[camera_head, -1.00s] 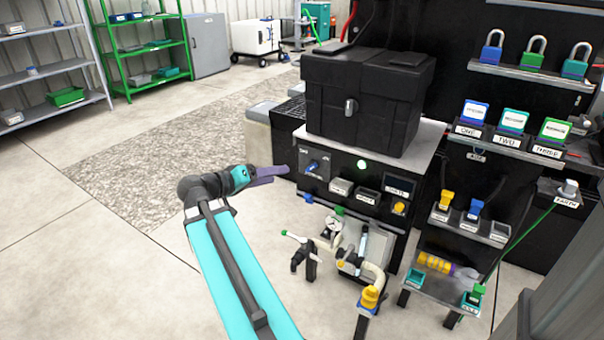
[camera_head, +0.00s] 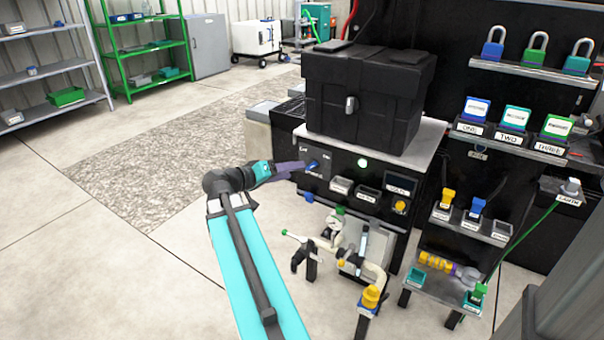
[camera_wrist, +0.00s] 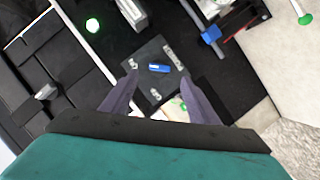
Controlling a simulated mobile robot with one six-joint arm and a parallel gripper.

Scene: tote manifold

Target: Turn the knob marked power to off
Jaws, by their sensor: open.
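The blue knob (camera_head: 313,164) sits on a dark square plate with small white markings, at the left of the black cabinet's front panel. In the wrist view the blue knob (camera_wrist: 159,68) lies between and beyond my fingertips, with the plate (camera_wrist: 150,82) around it. The markings are too small to read surely. My gripper (camera_head: 300,165) is at the left of the panel, close in front of the knob. In the wrist view my gripper (camera_wrist: 158,80) has its two purple fingers apart, with nothing between them. I see no contact with the knob.
A green lamp (camera_head: 362,163) glows to the right of the knob. A black box (camera_head: 355,105) stands on the cabinet top. Pipes and a yellow valve (camera_head: 371,297) stand low in front of the cabinet. Open floor (camera_head: 110,270) lies to the left.

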